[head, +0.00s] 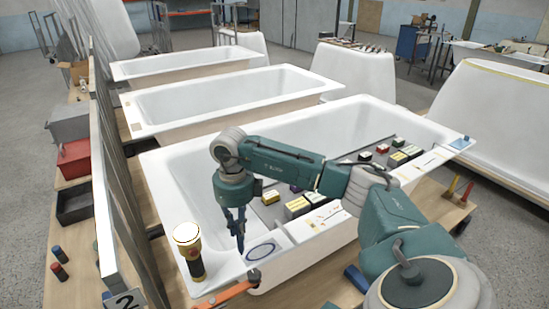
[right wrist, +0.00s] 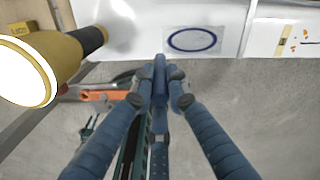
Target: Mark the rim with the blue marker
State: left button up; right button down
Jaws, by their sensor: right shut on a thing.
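My right gripper (head: 238,236) points down over the near end of the front white bathtub shell (head: 160,165). In the right wrist view its blue fingers are closed around a slim blue object (right wrist: 160,72), which looks like the blue marker. The fingers hide part of it, and I cannot tell whether its tip touches anything. Just beside the tip lies a pale sheet with a blue oval (head: 261,252) on the near rim. The oval also shows in the right wrist view (right wrist: 192,39). My left gripper is not in view.
A lit yellow-and-black torch (head: 194,268) stands on the rim left of the gripper. An orange clamp (head: 228,293) grips the near edge. A tray (head: 270,211) with small boxes spans the tub. Red (head: 467,192) and yellow (head: 451,187) sticks stand at right.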

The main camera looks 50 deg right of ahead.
jog(key=shift+r+p, duration=0.6)
jog(key=shift+r, duration=0.75)
